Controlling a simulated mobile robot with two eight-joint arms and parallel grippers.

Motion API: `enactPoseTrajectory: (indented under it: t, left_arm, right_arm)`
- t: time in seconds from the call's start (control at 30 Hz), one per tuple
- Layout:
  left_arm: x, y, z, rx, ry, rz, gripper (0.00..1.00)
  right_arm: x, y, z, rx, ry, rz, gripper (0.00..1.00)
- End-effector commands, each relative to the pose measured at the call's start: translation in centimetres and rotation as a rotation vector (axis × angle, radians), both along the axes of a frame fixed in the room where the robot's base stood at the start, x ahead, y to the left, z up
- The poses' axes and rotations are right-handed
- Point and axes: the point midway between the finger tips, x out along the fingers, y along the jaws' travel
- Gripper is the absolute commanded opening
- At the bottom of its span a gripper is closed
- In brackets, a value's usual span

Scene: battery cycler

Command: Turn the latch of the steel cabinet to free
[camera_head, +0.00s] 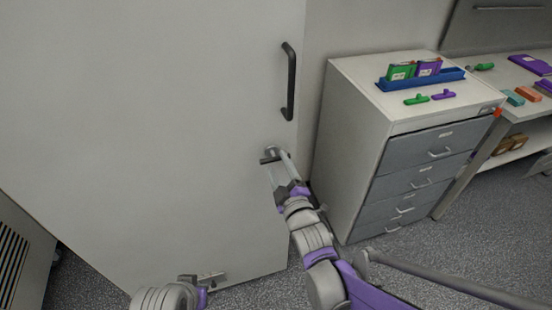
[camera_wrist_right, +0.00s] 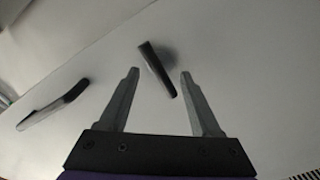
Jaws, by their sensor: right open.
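The steel cabinet (camera_head: 150,120) is a large pale grey door face filling the left of the head view. Its dark bar handle (camera_head: 290,82) is upright near the right edge, and it also shows at the left of the right wrist view (camera_wrist_right: 52,107). Below the handle is the latch (camera_head: 270,157), a small dark lever. In the right wrist view the latch (camera_wrist_right: 157,70) is tilted and sits between and just beyond the fingertips. My right gripper (camera_wrist_right: 158,72) is open around the latch's line, without clear contact. My left gripper (camera_head: 212,277) is low, near the cabinet's bottom; its jaws are unclear.
A grey drawer unit (camera_head: 355,130) stands right of the cabinet, with a blue tray (camera_head: 425,80) and green and purple items on top. A workbench (camera_head: 525,108) is further right. Grey carpet floor (camera_head: 490,215) is clear at lower right.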

Motion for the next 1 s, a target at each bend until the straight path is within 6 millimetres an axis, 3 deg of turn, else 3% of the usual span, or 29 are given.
enactPoseTrajectory:
  t: [0.23, 0.57, 0.93, 1.0]
  left_arm:
    - [0.0, 0.0, 0.2, 0.0, -0.001, 0.0, 0.0]
    - [0.0, 0.0, 0.2, 0.0, -0.001, 0.0, 0.0]
    - [0.0, 0.0, 0.2, 0.0, -0.001, 0.0, 0.0]
    - [0.0, 0.0, 0.2, 0.0, -0.001, 0.0, 0.0]
  right_arm:
    - [2.7, 0.9, 0.0, 0.0, 0.001, -0.001, 0.65]
    - [3.0, 1.0, 0.0, 0.001, 0.002, 0.0, 0.65]
    - [3.0, 1.0, 0.0, 0.001, 0.002, 0.0, 0.0]
    - [3.0, 1.0, 0.0, 0.001, 0.002, 0.0, 0.0]
